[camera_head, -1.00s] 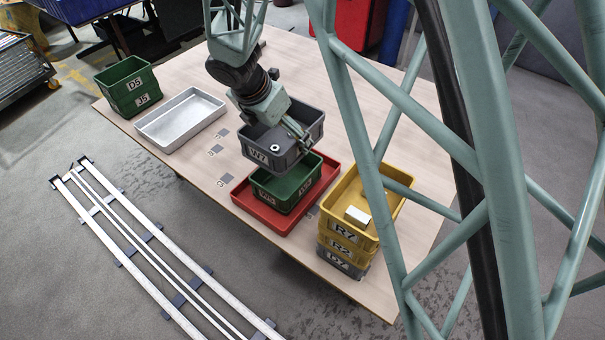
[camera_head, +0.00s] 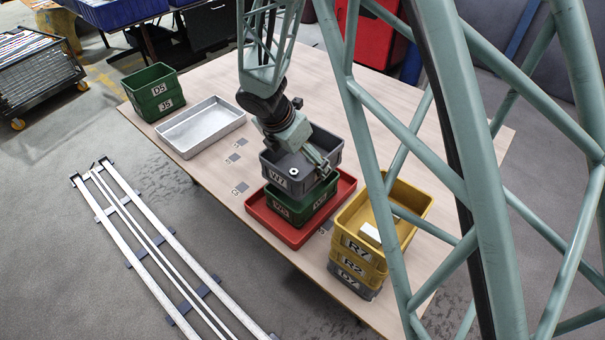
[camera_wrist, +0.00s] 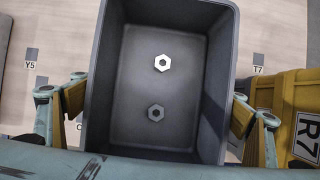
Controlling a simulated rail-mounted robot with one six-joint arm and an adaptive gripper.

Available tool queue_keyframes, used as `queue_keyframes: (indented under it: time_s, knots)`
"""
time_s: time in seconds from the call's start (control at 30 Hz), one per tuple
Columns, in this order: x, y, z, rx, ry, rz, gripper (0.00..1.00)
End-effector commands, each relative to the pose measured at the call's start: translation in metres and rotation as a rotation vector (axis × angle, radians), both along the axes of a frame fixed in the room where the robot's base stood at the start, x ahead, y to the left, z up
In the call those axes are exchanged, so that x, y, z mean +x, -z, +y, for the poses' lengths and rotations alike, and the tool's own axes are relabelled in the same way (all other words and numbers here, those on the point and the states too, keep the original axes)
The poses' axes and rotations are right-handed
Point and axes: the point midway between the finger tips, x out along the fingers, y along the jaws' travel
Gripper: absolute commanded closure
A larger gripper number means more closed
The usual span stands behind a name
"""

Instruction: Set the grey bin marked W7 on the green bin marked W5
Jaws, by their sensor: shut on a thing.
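The grey bin marked W7 (camera_head: 279,181) is upright, directly above the green bin marked W5 (camera_head: 283,207). It covers most of the green bin's opening; I cannot tell whether the two touch. My gripper (camera_head: 318,160) is shut on the grey bin. In the wrist view the grey bin (camera_wrist: 158,135) sits between my two fingers. A white hex nut (camera_wrist: 162,63) and a grey hex nut (camera_wrist: 155,112) show inside it. The green bin stands in a red tray (camera_head: 258,212) and is hidden in the wrist view.
A stack topped by a yellow bin marked R7 (camera_head: 357,247) stands close on the right. Table surface between the silver and red trays is clear.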

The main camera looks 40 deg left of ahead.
Motion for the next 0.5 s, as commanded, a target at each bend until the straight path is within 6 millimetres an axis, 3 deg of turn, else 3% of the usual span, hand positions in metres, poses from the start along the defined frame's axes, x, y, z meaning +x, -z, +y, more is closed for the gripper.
queue_keyframes:
  time_s: [0.13, 0.5]
  knots:
    - [0.0002, 0.011, 0.0004, 0.0, -0.002, -0.001, 0.23]
    - [0.0003, 0.012, 0.0005, 0.0, -0.001, -0.001, 0.23]
